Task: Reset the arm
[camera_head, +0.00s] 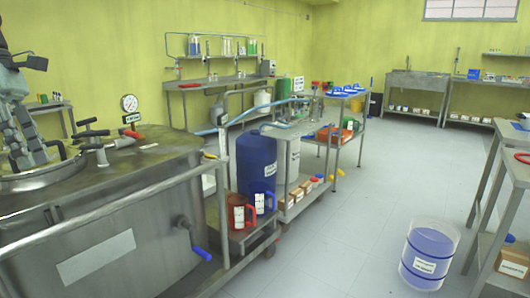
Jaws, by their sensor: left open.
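My left arm comes in at the left edge, and its dark grey gripper (40,152) points down above the round lid of a large steel reactor (100,240). The gripper is open, with nothing visible between its fingers. I cannot tell whether the fingertips touch the lid. My right gripper is not in view.
The reactor carries a pressure gauge (129,104) and black valve handles (92,132) close to my left gripper. A blue drum (256,165) and red jugs (238,212) stand beyond it. A translucent bucket (428,255) stands on the floor at right. The middle floor is clear.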

